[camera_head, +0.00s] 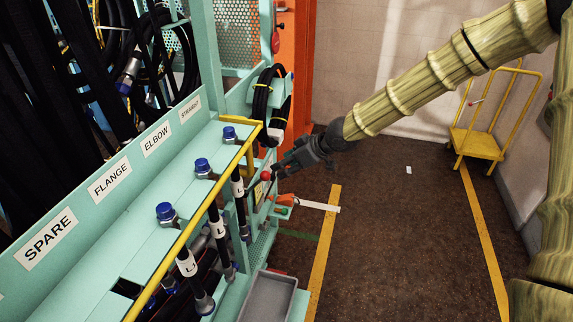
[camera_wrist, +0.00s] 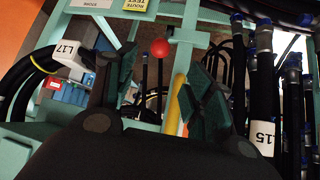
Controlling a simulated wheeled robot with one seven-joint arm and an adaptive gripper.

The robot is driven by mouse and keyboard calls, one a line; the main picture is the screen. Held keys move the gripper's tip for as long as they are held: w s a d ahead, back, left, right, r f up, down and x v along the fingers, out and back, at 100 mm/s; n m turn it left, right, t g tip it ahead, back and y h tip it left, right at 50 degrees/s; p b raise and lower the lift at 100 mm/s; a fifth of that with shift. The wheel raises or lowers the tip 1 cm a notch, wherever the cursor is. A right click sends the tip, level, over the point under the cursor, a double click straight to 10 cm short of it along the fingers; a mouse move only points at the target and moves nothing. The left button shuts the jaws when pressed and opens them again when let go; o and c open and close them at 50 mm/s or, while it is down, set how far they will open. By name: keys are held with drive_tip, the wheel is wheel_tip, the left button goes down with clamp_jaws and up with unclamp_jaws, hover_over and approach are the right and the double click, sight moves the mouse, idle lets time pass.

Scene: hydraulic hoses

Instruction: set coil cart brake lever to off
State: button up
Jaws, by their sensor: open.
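A red ball knob (camera_head: 265,176) shows at the teal rack's right end, just beyond my gripper's fingertips in the head view. In the wrist view a red ball knob (camera_wrist: 160,47) lies ahead, between and beyond my fingers. Which lever it belongs to, and any off mark, I cannot read. My gripper (camera_head: 280,168) is open and points left toward the rack. In the wrist view my gripper (camera_wrist: 158,78) has its two green-padded fingers apart with nothing held.
The teal rack (camera_head: 75,195) carries blue-capped hoses (camera_head: 203,166) and a yellow rail (camera_head: 185,235). A yellow bar (camera_wrist: 174,105) shows between my fingers. Labelled hoses (camera_wrist: 262,100) hang at right. An orange bracket (camera_head: 284,201) juts out below my gripper. Open floor lies right.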

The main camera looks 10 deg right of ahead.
drive_tip(key=shift+w+f+b, duration=0.1)
drive_tip(key=shift+f+b, duration=0.2)
drive_tip(key=shift+b, duration=0.05)
drive_tip(key=c, duration=0.6)
drive_tip(key=f+b, duration=0.1)
drive_tip(key=w+f+t+y+b, duration=0.1)
drive_tip(key=f+b, duration=0.1)
drive_tip(key=w+f+y+b, duration=0.1)
drive_tip(key=b, duration=0.1)
drive_tip(key=shift+f+t, duration=0.25)
drive_tip(key=shift+t, duration=0.05)
clamp_jaws()
drive_tip(key=n+t+y+b, duration=0.2)
drive_tip(key=t+y+b, duration=0.2)
drive_tip(key=y+b, duration=1.05)
approach(269, 174)
drive_tip(key=a+r+h+b, duration=0.1)
drive_tip(key=w+a+r+h+b, duration=0.1)
drive_tip(key=r, duration=0.1)
drive_tip(key=a+r+h, duration=0.1)
drive_tip(key=shift+w+a+r+b, duration=0.3)
drive_tip(key=shift+b, duration=0.1)
